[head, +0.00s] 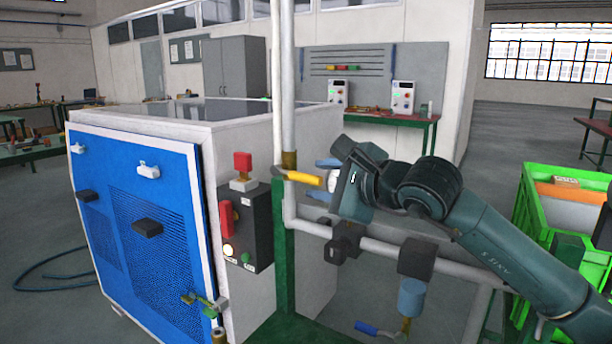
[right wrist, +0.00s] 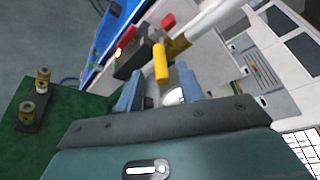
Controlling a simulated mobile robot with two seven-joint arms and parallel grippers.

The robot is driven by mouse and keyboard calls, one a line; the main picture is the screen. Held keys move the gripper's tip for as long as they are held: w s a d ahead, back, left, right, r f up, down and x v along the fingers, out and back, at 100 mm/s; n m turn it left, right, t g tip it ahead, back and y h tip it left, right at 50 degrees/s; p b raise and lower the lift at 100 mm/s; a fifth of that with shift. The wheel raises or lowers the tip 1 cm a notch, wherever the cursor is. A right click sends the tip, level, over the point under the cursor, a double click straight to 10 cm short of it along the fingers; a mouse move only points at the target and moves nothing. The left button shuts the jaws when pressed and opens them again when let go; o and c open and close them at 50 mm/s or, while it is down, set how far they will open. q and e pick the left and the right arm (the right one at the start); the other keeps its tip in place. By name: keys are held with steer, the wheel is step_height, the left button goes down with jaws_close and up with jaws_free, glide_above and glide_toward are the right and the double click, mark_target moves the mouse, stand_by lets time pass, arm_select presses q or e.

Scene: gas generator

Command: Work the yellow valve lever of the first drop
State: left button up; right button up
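The yellow valve lever (head: 303,178) sticks out to the right, roughly level, from a brass valve (head: 289,161) on the vertical grey pipe. My right gripper (head: 316,180) comes in from the right. Its blue fingers are apart, one above and one below the lever's free end in the head view. In the right wrist view the lever (right wrist: 161,62) points down between the spread fingers of the gripper (right wrist: 160,76). I cannot tell whether either finger touches it. My left gripper is not in view.
A white gauge (head: 332,180) shows just behind the lever's end. A grey horizontal pipe (head: 375,245) with black fittings runs below my right arm. A blue lever (head: 378,329) is lower down. The blue-fronted generator (head: 140,212) stands left, a green crate (head: 540,210) right.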

mark_target(313, 179)
steer(key=x, duration=0.5)
jaws_close()
stand_by(0.3)
